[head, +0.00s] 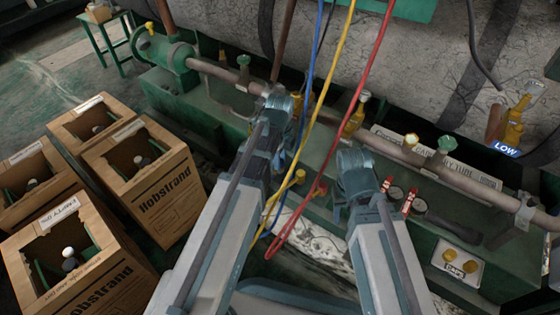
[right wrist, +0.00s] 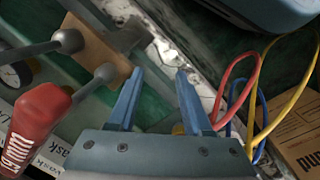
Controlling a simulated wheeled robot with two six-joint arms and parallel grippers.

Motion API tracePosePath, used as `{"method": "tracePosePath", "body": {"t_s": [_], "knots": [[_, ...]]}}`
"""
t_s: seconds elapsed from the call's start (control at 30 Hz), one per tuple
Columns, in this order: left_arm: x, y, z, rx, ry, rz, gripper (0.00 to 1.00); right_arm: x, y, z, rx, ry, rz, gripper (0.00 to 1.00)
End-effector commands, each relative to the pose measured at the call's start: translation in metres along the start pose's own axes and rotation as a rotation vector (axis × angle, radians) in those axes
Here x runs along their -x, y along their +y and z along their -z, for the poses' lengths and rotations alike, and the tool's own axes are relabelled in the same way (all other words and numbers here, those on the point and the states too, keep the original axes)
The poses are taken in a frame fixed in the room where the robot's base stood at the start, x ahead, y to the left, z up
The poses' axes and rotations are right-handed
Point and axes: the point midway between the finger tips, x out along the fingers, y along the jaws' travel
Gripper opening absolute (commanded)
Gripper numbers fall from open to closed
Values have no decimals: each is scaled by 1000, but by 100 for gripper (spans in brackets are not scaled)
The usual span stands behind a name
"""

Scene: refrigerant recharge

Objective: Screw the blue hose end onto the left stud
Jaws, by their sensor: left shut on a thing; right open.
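My left gripper (head: 284,100) is at the green rail near a gold fitting (head: 308,100). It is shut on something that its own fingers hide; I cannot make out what. The blue hose (head: 312,60) hangs from above, passes just right of this gripper and loops low between my arms. A small blue part (head: 281,160), perhaps its end, shows beside my left arm. Another gold stud (head: 352,124) stands to the right. I cannot tell which is the left stud. My right gripper (head: 354,172) is open; in the right wrist view its fingers (right wrist: 158,85) are apart and empty.
Yellow (head: 343,50) and red (head: 375,60) hoses hang across the middle. A pipe (head: 385,146) runs along the rail. Cardboard boxes (head: 165,205) fill the left.

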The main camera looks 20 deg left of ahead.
Motion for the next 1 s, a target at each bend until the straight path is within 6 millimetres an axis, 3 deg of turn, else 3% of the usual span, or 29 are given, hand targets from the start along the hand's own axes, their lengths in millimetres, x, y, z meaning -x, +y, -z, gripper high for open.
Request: {"method": "tracePosePath", "body": {"t_s": [0.2, 0.37, 0.4, 0.57, 1.0], "knots": [[-1, 1, 0, -220, 1, -2, 0, -1, 0, 0, 0, 0, 0, 50], [-1, 1, 0, -287, 1, -2, 0, -1, 0, 0, 0, 0, 0, 50], [-1, 1, 0, -285, 1, -2, 44, -1, 0, 0, 0, 0, 0, 50], [-1, 1, 0, -283, 0, -1, 72, -1, 0, 0, 0, 0, 0, 50], [3, 0, 0, -281, 0, 0, 72, 3, 0, 0, -5, 0, 0, 50]]}}
